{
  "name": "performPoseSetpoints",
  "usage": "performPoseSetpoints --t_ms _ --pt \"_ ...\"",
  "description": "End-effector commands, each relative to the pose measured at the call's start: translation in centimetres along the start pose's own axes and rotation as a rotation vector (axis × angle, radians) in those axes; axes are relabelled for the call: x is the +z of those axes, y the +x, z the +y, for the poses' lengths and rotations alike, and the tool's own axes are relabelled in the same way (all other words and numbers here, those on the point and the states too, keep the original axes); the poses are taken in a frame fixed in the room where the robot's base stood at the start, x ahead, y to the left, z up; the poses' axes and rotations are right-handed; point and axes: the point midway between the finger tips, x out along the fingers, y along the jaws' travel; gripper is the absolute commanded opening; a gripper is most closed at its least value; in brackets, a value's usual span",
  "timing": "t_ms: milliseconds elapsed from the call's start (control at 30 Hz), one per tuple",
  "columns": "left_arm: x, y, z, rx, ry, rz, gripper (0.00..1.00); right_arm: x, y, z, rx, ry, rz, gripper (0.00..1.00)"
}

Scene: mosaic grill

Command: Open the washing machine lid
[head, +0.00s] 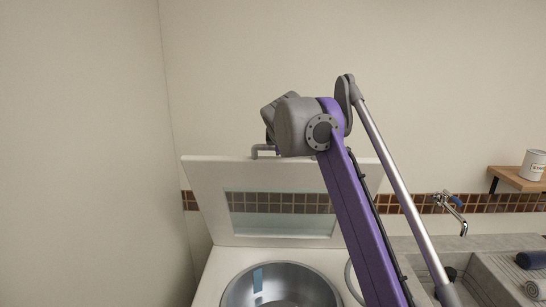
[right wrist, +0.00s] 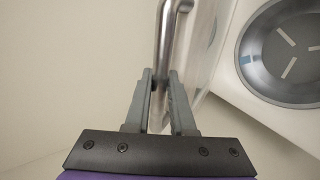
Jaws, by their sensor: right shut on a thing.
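The washing machine (head: 221,264) is white and stands below me in the head view, with its round steel drum (head: 280,287) exposed. Its white lid (head: 205,190) with a glass window stands raised, close to upright, at the back of the machine. The lid's metal handle (head: 262,149) sits on the top edge; in the right wrist view the handle bar (right wrist: 163,50) runs between the fingers. My right gripper (right wrist: 161,88) is shut on this handle. In the head view my purple right arm reaches up to the lid's top edge and hides the gripper. My left gripper is not in view.
A grey sink counter (head: 480,247) with a tap (head: 452,207) lies to the right. A wooden shelf (head: 517,179) holding a white mug (head: 533,164) is on the right wall side. A plain wall stands close on the left and behind the lid.

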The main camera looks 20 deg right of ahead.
Motion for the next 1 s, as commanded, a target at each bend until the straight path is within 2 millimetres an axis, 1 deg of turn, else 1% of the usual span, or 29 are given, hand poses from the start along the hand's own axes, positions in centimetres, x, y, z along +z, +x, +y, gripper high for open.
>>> performPoseSetpoints --t_ms 200,600,633,700,800,1000 --pt "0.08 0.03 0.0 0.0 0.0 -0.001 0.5 0.64 0.16 0.48 0.001 0.001 0.002 0.0" --pt "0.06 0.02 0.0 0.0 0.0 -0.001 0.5 0.69 0.13 0.55 0.001 0.001 0.003 0.0" --pt "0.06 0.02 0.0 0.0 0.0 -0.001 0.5 0.69 0.13 0.55 0.001 0.001 0.003 0.24" --pt "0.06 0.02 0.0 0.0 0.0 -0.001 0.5 0.69 0.12 0.55 0.0 0.001 0.003 0.36" --pt "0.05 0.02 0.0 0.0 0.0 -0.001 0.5 0.7 0.11 0.55 0.0 0.001 0.002 0.52" --pt "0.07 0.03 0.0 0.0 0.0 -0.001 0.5 0.72 0.12 0.49 -0.002 0.001 0.001 0.52"
